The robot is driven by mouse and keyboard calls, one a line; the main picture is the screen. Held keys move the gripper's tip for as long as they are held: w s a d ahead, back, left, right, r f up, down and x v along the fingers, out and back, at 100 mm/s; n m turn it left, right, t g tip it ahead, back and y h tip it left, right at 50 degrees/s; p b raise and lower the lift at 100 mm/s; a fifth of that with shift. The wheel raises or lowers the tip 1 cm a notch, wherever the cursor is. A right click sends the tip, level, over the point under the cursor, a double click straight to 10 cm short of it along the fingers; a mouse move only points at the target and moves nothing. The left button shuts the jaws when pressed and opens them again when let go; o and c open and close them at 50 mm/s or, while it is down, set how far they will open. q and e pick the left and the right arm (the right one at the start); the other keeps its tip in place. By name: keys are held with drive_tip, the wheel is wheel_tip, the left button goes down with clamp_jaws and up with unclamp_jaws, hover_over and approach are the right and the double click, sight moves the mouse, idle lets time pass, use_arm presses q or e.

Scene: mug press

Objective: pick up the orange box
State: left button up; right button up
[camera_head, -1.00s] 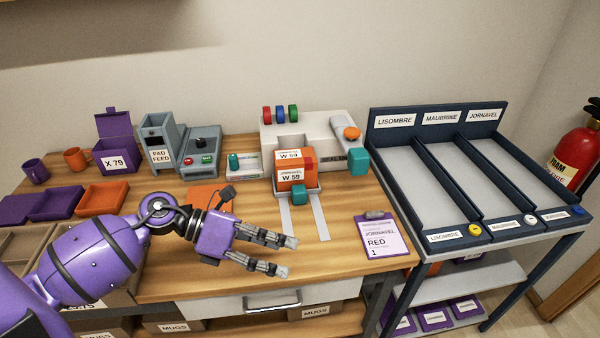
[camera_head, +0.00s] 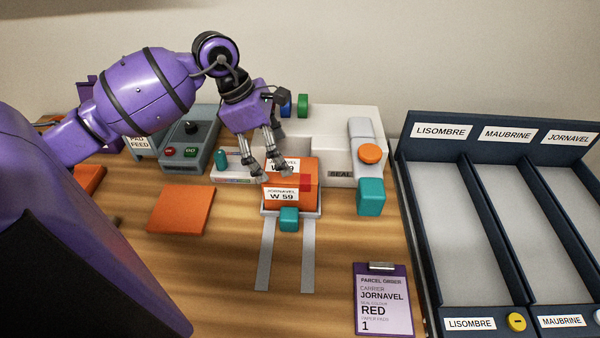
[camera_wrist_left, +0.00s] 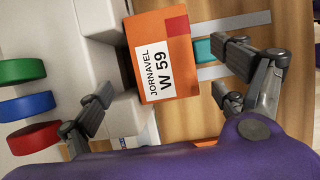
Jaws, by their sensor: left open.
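The orange box (camera_head: 308,186) sits on a small carriage (camera_head: 268,210) at the front of the white sealing machine. It carries white labels reading JORNAVEL W 59 and a red patch. In the left wrist view the box (camera_wrist_left: 184,82) lies just ahead of my fingers, its label facing the camera. My left gripper (camera_head: 270,176) is open, its fingers pointing down at the left side of the box in the head view. The wrist view shows the fingers (camera_wrist_left: 165,112) spread apart with nothing between them. Contact with the box cannot be told. My right gripper is not in view.
The white machine (camera_head: 340,140) stands behind the box, with an orange button (camera_head: 371,154) and a teal block (camera_head: 371,196) to the right. A clipboard (camera_head: 384,300) lies at front right. Sorting lanes (camera_head: 445,210) stand right. An orange flat piece (camera_head: 181,208) lies left.

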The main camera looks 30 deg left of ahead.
sight(291, 184)
use_arm(q)
drive_tip(key=x, duration=0.4)
drive_tip(key=p+x, duration=0.1)
drive_tip(key=x, duration=0.1)
drive_tip(key=shift+d+f, duration=0.15)
drive_tip(key=shift+d, duration=0.3)
drive_tip(key=shift+f, duration=0.25)
drive_tip(key=shift+f, duration=0.3)
drive_tip(key=shift+r, duration=0.1)
drive_tip(key=c, duration=1.5)
